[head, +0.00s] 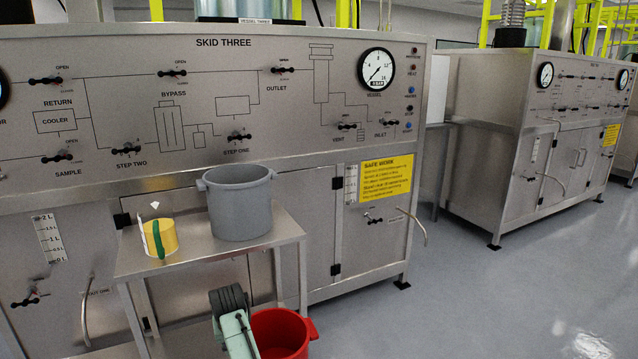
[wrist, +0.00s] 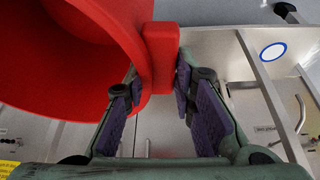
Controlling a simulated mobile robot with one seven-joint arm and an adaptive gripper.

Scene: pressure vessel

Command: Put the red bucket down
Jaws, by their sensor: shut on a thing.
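The red bucket (head: 283,332) is at the bottom of the head view, in front of and below the small steel table, cut off by the lower edge. It fills the upper left of the wrist view (wrist: 75,45). My gripper (wrist: 160,85) is shut on the block-like handle on the bucket's side, with one purple-padded finger on each side of it. In the head view my wrist covers the left of the bucket. The bucket's base is hidden, so I cannot tell how far it is from the floor.
A small steel table (head: 180,260) stands before the skid panel (head: 210,110). It holds a grey bucket (head: 240,205) and a clear container (head: 160,236) with yellow contents and a green stripe. Open floor (head: 480,290) lies to the right. A bent pipe (head: 412,225) sticks out from the skid.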

